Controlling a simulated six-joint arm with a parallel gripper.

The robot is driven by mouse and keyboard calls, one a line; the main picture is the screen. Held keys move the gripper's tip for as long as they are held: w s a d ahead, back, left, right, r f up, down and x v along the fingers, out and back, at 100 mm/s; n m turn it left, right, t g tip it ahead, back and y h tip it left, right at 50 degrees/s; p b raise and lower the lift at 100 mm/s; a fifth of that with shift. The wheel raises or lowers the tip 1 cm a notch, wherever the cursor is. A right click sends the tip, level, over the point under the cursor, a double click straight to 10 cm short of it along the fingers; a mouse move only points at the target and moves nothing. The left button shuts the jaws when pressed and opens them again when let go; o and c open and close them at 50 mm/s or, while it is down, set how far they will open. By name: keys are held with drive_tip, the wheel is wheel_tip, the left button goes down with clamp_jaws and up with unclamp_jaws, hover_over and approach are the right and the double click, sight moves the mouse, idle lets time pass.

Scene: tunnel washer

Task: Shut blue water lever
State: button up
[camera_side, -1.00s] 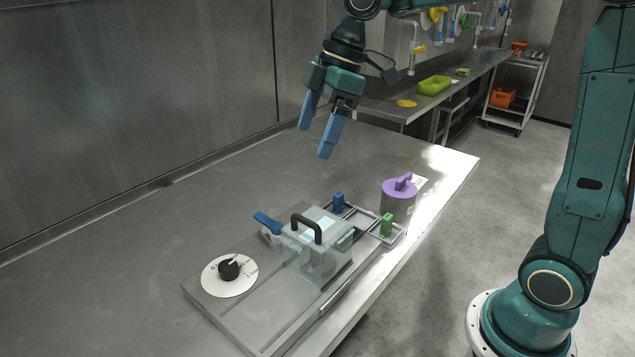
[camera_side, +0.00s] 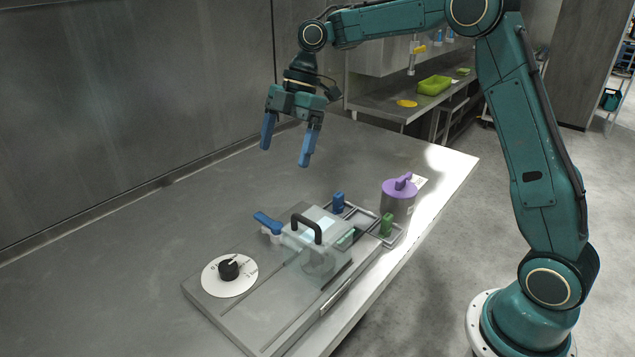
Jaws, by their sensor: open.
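The blue water lever (camera_side: 268,223) sits on a white valve body at the back edge of the grey washer base (camera_side: 250,318), left of the clear hood. Its handle points up and to the left in the picture. My gripper (camera_side: 285,155) is open and empty, with its two blue fingers pointing down. It hangs in the air well above the table, above the lever in the picture, touching nothing.
A clear hood with a black handle (camera_side: 306,228) stands right beside the lever. A black dial (camera_side: 229,268) is at front left. A blue block (camera_side: 338,202), a green block (camera_side: 386,225) and a purple-lidded pot (camera_side: 399,195) stand to the right. The table's left part is clear.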

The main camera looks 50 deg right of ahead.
sight(268, 220)
drive_tip(key=x, duration=1.3)
drive_tip(key=shift+a+f, duration=0.1)
drive_tip(key=shift+f, duration=0.25)
drive_tip(key=c, duration=1)
